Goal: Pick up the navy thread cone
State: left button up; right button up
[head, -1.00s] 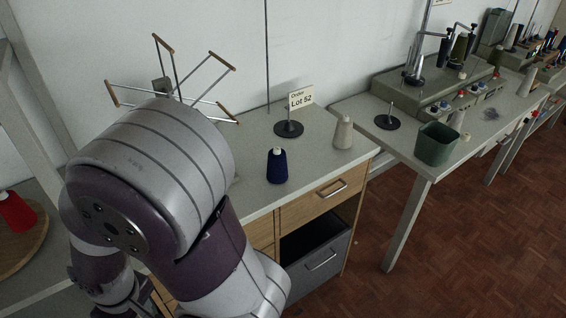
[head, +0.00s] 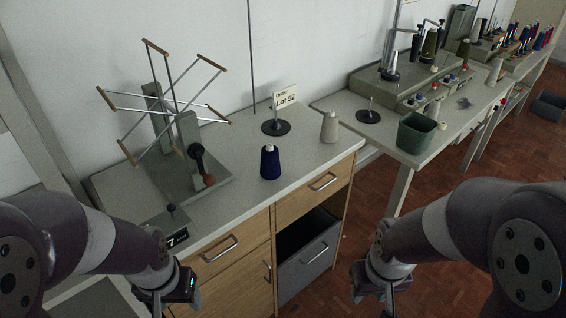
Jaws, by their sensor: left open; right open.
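The navy thread cone (head: 270,164) stands upright on the light worktop (head: 240,205), near its front edge and left of a beige cone (head: 329,127). My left gripper (head: 168,304) is at the bottom left, in front of and below the worktop edge, well apart from the cone. My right gripper (head: 378,290) is at the bottom, right of the drawers and over the floor, also apart from the cone. Both are open with nothing seen in them; their fingertips are partly cut off or small.
A skein winder (head: 178,120) with several arms stands on the left of the worktop. A spindle stand (head: 276,127) and an order sign (head: 285,97) are behind the cone. A green bin (head: 415,133) sits on the right table. The worktop around the cone is clear.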

aim_at(270, 168)
jog(key=i+j+z, duration=0.1)
jog(key=z, duration=0.25)
jog(key=i+j+z, duration=0.25)
jog(key=z, duration=0.15)
jog(key=i+j+z, duration=0.35)
jog(key=k+l, duration=0.1)
